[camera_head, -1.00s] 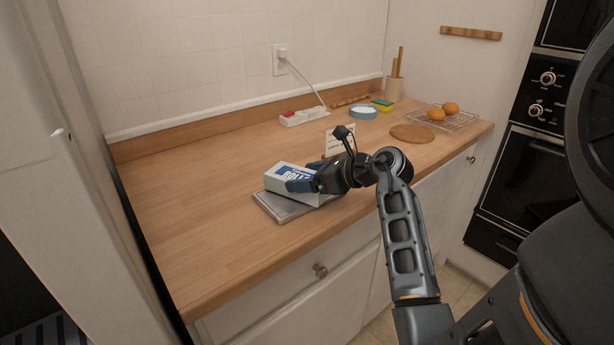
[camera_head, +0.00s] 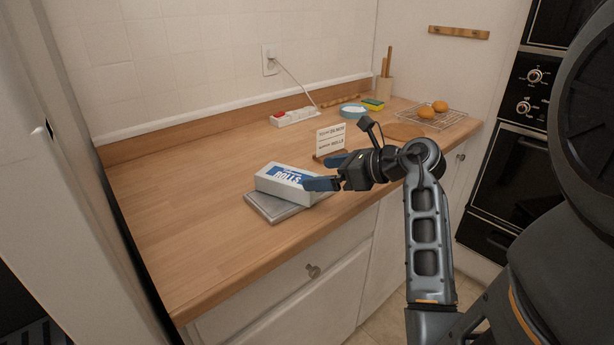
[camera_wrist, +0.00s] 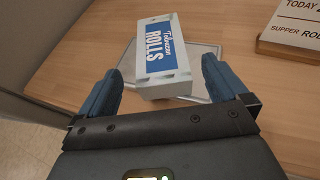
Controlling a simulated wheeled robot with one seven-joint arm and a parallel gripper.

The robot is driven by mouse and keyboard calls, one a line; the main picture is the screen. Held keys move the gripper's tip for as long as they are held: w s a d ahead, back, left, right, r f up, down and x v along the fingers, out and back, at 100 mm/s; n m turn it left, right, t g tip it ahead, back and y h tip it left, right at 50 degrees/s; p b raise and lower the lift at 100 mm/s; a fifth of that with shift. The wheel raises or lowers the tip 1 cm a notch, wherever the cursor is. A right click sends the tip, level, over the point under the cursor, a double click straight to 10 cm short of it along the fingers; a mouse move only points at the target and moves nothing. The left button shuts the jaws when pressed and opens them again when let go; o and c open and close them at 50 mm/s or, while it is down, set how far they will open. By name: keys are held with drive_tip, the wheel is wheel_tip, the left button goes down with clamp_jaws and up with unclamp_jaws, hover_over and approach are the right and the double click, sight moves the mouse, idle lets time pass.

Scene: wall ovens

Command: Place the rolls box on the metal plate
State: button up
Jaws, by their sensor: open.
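The rolls box (camera_head: 286,183), white with a blue label reading ROLLS, rests on the metal plate (camera_head: 270,209), a flat grey square on the counter. The plate's left and front parts show bare. In the wrist view the box (camera_wrist: 162,55) lies ahead of my fingertips, with the plate (camera_wrist: 205,52) beneath it. My gripper (camera_head: 322,172) is open at the right end of the box. In the wrist view its blue fingers (camera_wrist: 162,78) are spread wide, with nothing held between them.
A small menu sign (camera_head: 331,140) stands behind my gripper. A power strip (camera_head: 294,117), a blue round container (camera_head: 354,110), a sponge (camera_head: 373,104), a round wooden board (camera_head: 405,131) and a wire rack (camera_head: 447,118) sit farther back. The counter's left side is clear.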

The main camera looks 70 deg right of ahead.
drive_tip(key=shift+v, duration=2.2)
drive_tip(key=w+a+r+m+t+y, duration=0.1)
drive_tip(key=w+a+m+t+y, duration=0.15)
drive_tip(key=a, duration=0.65)
drive_tip(key=w+a+r+m+t+y, duration=0.2)
drive_tip(key=a+t+y, duration=0.1)
drive_tip(key=a, duration=0.7)
drive_tip(key=w+a+r+m+t+y, duration=0.1)
drive_tip(key=w+a+m+t+y, duration=0.15)
drive_tip(key=a, duration=0.65)
drive_tip(key=s+a+f+m+g+h, duration=0.2)
drive_tip(key=s+m, duration=0.6)
drive_tip(key=m, duration=0.5)
drive_tip(key=s+a+f+m+g+h, duration=0.3)
drive_tip(key=s+a+f+m, duration=0.4)
drive_tip(key=m, duration=0.6)
drive_tip(key=shift+s+a+f+m+g, duration=0.3)
drive_tip(key=shift+s+f+m+g, duration=0.1)
drive_tip(key=shift+s+f+g, duration=0.55)
